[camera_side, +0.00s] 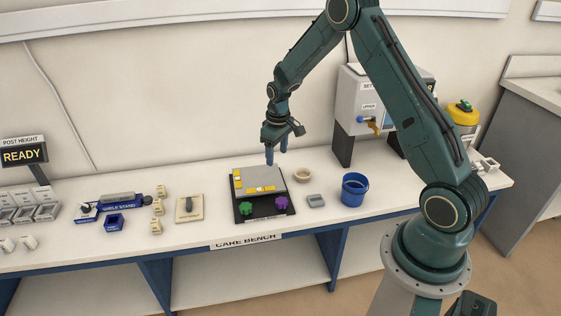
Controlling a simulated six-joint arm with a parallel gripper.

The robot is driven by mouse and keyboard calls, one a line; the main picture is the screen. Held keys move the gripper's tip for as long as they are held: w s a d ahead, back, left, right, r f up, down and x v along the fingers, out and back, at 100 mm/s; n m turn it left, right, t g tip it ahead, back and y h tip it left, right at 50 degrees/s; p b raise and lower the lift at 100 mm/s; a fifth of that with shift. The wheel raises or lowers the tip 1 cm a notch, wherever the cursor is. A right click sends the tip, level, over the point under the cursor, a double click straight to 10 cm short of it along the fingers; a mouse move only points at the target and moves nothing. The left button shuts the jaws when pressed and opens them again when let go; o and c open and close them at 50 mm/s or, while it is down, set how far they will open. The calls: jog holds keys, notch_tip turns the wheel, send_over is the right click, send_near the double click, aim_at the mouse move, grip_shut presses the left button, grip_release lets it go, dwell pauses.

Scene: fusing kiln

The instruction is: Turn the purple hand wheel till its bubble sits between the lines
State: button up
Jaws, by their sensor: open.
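The purple hand wheel (281,204) sits at the front right corner of a black-based unit (262,214) with a grey plate (262,177) on top. A green hand wheel (246,208) sits at its front left corner. Yellow pieces (238,181) lie along the plate's left and front edges. They are too small here to make out a bubble or lines. My gripper (276,160) points down above the back of the plate, with its two blue fingers apart and nothing between them. It is behind the purple wheel and clear of it.
A blue bucket (354,189), a small grey block (316,201) and a tan bowl (303,175) stand right of the unit. A switch plate (189,208) lies to its left. A grey machine (363,100) stands at the back right.

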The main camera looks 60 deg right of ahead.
send_over(281, 200)
notch_tip(281, 200, down, 8)
jog(key=shift+s+g, duration=0.1)
jog(key=shift+g, duration=0.2)
jog(key=shift+f, duration=0.2)
jog(key=shift+f, duration=6.75)
jog(key=c, duration=1)
